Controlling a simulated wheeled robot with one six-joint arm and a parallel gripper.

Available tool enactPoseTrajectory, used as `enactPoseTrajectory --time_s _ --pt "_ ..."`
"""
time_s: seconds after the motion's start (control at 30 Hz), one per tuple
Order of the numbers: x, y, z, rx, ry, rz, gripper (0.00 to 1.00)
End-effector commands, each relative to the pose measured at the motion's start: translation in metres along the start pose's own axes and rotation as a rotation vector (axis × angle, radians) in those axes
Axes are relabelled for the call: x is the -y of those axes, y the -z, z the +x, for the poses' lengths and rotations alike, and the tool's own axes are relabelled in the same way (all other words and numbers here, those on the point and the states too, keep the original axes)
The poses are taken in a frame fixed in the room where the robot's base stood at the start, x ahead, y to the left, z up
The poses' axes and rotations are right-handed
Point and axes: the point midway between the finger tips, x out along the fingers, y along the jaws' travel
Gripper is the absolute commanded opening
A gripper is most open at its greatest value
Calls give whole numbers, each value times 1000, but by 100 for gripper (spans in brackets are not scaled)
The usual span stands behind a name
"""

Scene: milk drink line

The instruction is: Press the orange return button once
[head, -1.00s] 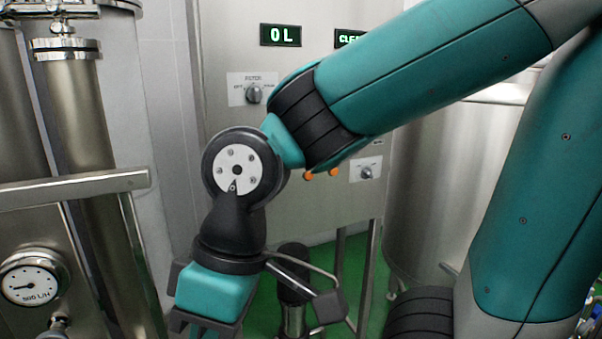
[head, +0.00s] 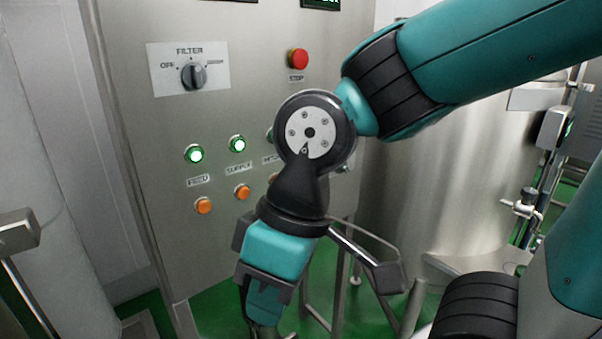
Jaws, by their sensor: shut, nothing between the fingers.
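The steel control panel (head: 230,115) shows a row of green buttons with orange buttons below. An orange button (head: 204,205) sits under the FEED label, and another orange button (head: 242,192) sits under SUPPLY. A third orange button (head: 273,179) is mostly hidden behind my wrist. The label above it is partly covered, so I cannot read it fully. My gripper (head: 262,328) points down near the bottom edge of the head view, below the button rows and apart from the orange buttons. It is shut and empty; its tips are hard to make out.
A FILTER knob (head: 194,76) and a red STOP button (head: 298,59) sit higher on the panel. Green lamps light the FEED button (head: 194,154) and the SUPPLY button (head: 238,144). A steel tank (head: 420,190) stands to the right, metal legs below.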

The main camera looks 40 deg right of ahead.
Motion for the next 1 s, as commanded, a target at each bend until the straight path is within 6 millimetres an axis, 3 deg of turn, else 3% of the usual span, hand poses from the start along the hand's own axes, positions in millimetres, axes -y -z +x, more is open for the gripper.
enactPoseTrajectory --time_s 0.37,0.53,0.67,0.77,0.9,1.0 --pt "0 1 0 -2 1 4 0" --pt "-26 27 -1 -64 29 144 0" --pt "-86 64 -3 -205 78 412 0" --pt "-151 80 -5 -351 113 660 0" --pt "-236 76 -9 -551 141 965 0" --pt "-282 61 -11 -666 147 1131 0"
